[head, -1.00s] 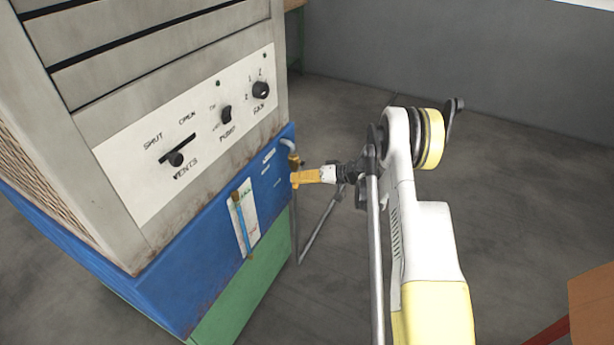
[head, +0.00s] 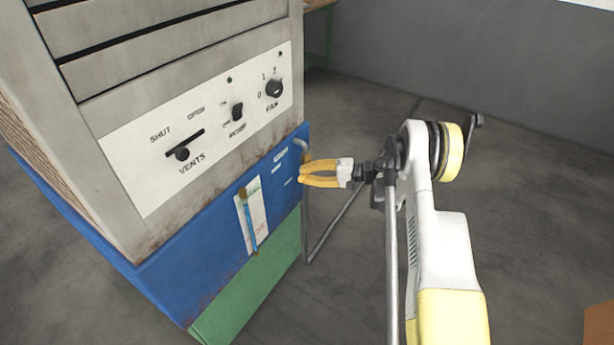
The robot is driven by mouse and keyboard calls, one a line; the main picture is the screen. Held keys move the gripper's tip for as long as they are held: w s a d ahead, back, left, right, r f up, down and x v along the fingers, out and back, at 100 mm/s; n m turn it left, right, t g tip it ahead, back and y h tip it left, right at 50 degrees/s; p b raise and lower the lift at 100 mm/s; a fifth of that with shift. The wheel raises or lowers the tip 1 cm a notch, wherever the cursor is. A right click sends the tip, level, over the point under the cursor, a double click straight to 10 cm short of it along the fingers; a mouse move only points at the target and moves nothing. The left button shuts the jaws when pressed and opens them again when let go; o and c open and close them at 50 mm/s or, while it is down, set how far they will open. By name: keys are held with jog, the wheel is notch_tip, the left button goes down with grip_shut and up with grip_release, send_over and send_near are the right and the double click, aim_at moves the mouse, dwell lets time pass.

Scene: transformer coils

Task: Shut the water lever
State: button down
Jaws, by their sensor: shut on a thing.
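The blue lower band of the grey cabinet carries a small bent grey pipe (head: 300,145) at its right end. The water lever is at this pipe; the fingers cover it, so its angle cannot be made out. My gripper (head: 302,174), with yellow fingers, reaches in from the right. Its tips are at the pipe, just below the bend. A narrow gap shows between the fingers, and they are shut on the lever at their tips.
The cabinet's white panel (head: 135,165) has vents, pump and fan controls. A blue tube gauge (head: 250,225) is left of the pipe. A brown box (head: 597,325) is at the lower right. The floor is otherwise clear.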

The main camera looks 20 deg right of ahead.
jog(key=shift+r, duration=0.2)
dwell(0.5)
jog(key=c, duration=1.4)
grip_release()
jog(key=shift+o, duration=0.2)
jog(key=v, duration=1.2)
jog(key=shift+w, duration=0.2)
